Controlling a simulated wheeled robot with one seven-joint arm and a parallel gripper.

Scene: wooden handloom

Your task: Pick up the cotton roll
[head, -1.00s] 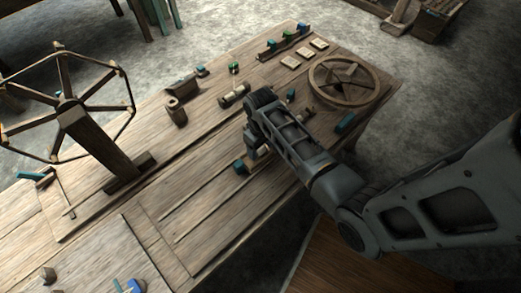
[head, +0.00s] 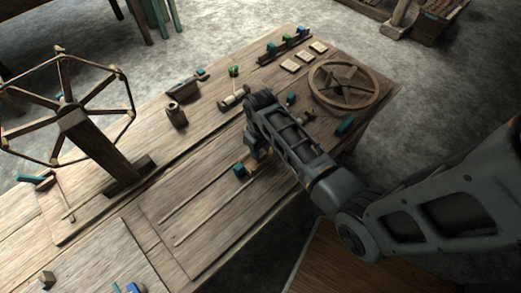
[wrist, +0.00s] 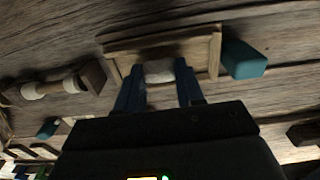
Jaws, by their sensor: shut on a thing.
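The cotton roll (wrist: 159,71) is a small white piece between my two blue fingers in the wrist view. My gripper (wrist: 160,80) is shut on it. Just beyond the fingertips is a wooden holder (wrist: 213,52) with raised ends. I cannot tell whether the roll is clear of the holder or still touching it. In the head view my gripper (head: 252,150) is low over the table, and my arm hides the roll there.
A teal block (wrist: 243,60) is beside the holder's right end. A wooden spool (wrist: 45,88) lies to the left. The table (head: 200,215) front is fairly clear.

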